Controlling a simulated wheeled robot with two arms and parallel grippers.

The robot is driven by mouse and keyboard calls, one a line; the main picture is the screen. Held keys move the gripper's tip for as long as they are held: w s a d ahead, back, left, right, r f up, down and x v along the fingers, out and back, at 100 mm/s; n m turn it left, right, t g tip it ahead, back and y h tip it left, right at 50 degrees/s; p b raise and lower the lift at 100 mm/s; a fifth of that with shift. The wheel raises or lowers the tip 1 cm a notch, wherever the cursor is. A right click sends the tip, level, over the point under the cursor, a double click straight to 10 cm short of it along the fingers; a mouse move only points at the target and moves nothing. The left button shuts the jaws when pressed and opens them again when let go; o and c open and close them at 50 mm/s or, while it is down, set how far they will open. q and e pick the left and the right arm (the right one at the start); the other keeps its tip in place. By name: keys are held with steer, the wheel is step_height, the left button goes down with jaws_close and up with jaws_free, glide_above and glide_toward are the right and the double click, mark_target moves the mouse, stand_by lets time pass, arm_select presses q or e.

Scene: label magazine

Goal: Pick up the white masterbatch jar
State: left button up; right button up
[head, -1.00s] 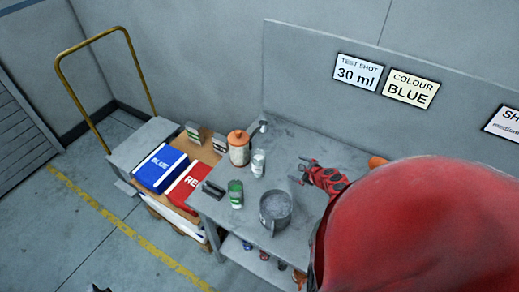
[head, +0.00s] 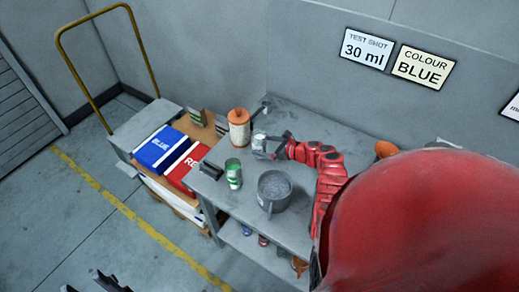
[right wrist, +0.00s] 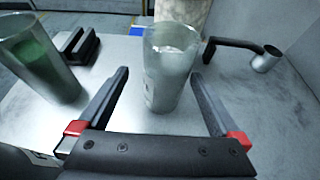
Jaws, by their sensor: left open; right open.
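The white masterbatch jar (head: 259,142) stands upright on the grey bench, a clear jar with white contents. In the right wrist view the white jar (right wrist: 169,68) stands between and slightly beyond the tips of my right gripper (right wrist: 160,85). The fingers are open, one on each side of it, and hold nothing. In the head view my right gripper (head: 262,150) is beside the jar and hides part of it. My left gripper (head: 98,284) shows only as dark fingertips at the bottom left edge, open and away from the bench.
A green jar (head: 233,173) stands left of the white jar, also in the right wrist view (right wrist: 38,62). A grey pot (head: 274,190), an orange-lidded container (head: 239,130) and a black holder (head: 210,169) are nearby. A cart holds blue (head: 160,150) and red (head: 187,166) bags.

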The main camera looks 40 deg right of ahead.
steer(key=shift+w+a+f, duration=0.15)
steer(key=shift+w+f, duration=0.1)
steer(key=shift+w, duration=0.2)
steer(key=b+x, duration=0.2)
steer(key=b, duration=0.1)
steer(key=b+x, duration=0.2)
steer(key=shift+w+d, duration=0.2)
steer(key=shift+d, duration=0.15)
steer(key=shift+w+a+f, duration=0.1)
steer(key=shift+w+a, duration=0.05)
steer(key=shift+w, duration=0.3)
steer(key=shift+c, duration=0.3)
steer(key=shift+r, duration=0.25)
steer(key=shift+c, duration=1.1)
steer(key=c, duration=1.2)
steer(key=shift+c, duration=0.3)
